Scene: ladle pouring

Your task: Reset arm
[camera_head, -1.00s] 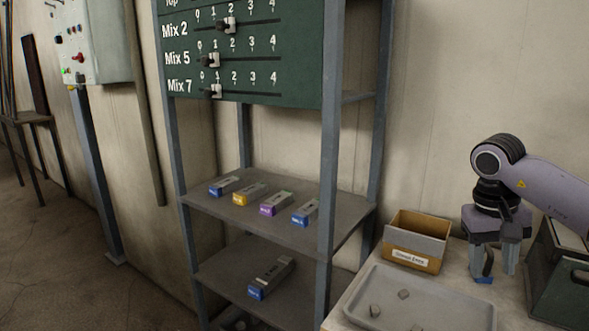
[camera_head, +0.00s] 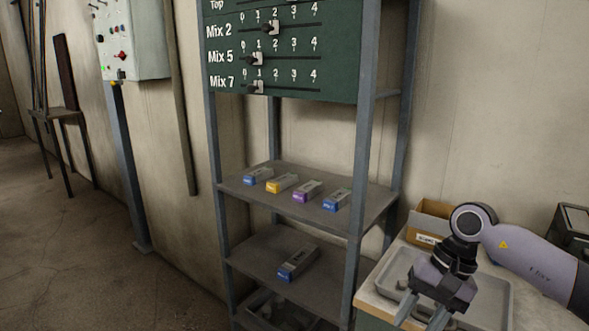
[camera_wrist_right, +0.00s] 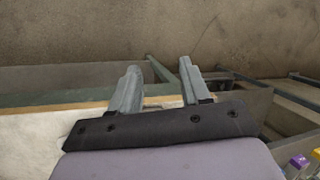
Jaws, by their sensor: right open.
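My right gripper (camera_head: 420,316) hangs over the front of the grey tray (camera_head: 502,318) in the head view. Its two fingers are spread apart and nothing shows between them. My left gripper is in neither view.
A shelf rack (camera_head: 364,170) stands left of the table, close to the gripper. A row of small boxes lies on its upper shelf, and a blue-ended box (camera_head: 298,263) lies lower. A cardboard bin (camera_head: 430,222) stands behind the tray. Floor at left is clear.

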